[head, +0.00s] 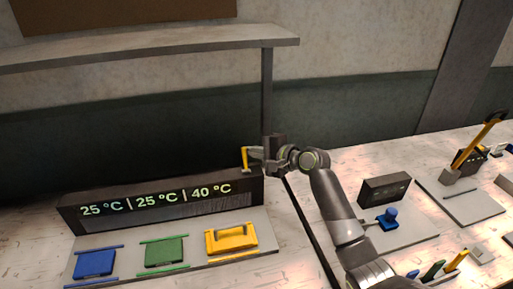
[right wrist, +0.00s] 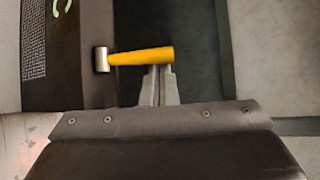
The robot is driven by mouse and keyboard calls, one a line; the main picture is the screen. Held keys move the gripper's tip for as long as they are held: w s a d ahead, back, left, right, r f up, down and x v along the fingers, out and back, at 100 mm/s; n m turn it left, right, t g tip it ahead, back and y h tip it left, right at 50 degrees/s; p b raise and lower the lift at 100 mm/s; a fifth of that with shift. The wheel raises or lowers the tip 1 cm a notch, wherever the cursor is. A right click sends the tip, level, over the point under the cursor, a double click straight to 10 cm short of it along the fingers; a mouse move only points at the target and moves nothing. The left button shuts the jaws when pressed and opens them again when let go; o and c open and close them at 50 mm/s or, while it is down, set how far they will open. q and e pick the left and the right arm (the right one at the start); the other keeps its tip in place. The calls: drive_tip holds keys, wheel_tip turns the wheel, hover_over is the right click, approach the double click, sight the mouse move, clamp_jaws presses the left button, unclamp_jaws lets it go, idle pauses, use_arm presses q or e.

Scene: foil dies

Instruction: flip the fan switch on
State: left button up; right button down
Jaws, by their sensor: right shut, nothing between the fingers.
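A yellow lever (head: 245,160) stands upright at the right end of the long dark display box (head: 69,213). No label shows that it is the fan switch. In the right wrist view, the yellow lever (right wrist: 140,57) has a metal collar at its base, on the box's edge. My right gripper (head: 255,154) is shut and empty beside the lever's upper part. In the right wrist view, the fingertips (right wrist: 161,72) lie right against or just beside the lever's free end; I cannot tell if they touch. My left gripper is out of view.
A panel below the display box holds blue (head: 95,263), green (head: 164,252) and yellow (head: 231,239) pieces. A grey post (head: 267,95) and shelf (head: 150,48) stand behind. A panel with a blue knob (head: 388,217) and a yellow-handled lever (head: 474,144) are at the right.

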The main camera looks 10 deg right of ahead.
drive_tip(key=shift+w+f, duration=0.1)
idle(0.3)
drive_tip(key=shift+s+t+b, duration=0.2)
drive_tip(key=shift+t+b, duration=0.1)
drive_tip(key=shift+b, duration=0.2)
drive_tip(key=shift+s+n+y+b, duration=0.1)
drive_tip(key=shift+n+y+b, duration=0.2)
drive_tip(key=shift+b, duration=0.05)
